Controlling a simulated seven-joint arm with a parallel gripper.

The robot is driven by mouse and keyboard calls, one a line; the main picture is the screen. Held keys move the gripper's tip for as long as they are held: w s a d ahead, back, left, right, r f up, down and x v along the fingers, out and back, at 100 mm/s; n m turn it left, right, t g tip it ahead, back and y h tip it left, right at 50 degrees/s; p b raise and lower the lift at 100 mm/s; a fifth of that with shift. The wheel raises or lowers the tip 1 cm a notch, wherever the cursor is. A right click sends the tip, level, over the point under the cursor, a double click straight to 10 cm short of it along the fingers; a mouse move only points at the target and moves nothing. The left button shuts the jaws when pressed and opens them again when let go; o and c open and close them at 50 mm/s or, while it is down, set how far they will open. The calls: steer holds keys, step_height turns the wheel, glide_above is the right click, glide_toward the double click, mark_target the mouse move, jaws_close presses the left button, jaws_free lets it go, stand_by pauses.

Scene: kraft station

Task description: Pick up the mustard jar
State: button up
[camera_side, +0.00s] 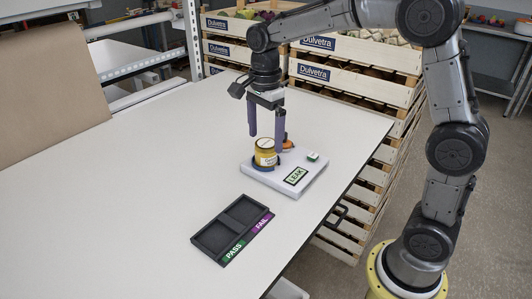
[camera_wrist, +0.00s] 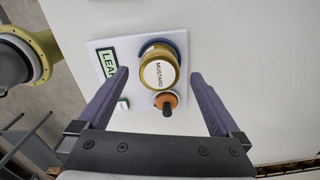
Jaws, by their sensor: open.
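The mustard jar (camera_side: 265,153) is a small yellow jar with a pale lid. It stands upright on a white slab labelled LEAK (camera_side: 283,178), at a dark blue curved holder (camera_side: 263,167). In the wrist view the jar (camera_wrist: 159,70) shows from above, its lid reading MUSTARD. My gripper (camera_side: 266,139) is open and points down at the jar. In the wrist view its two purple fingers (camera_wrist: 158,84) stand apart on the left and right sides, with the jar seen between and slightly beyond their tips. I cannot tell whether a finger touches it.
An orange piece with a dark tip (camera_wrist: 166,101) stands close beside the jar. A black two-compartment tray (camera_side: 233,228), marked PASS and FAIL, lies in front, empty. The white table (camera_side: 120,200) is clear at left.

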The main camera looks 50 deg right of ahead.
mark_target(266, 143)
steer(key=shift+f, duration=1.7)
jaws_close()
steer(key=shift+r, duration=0.1)
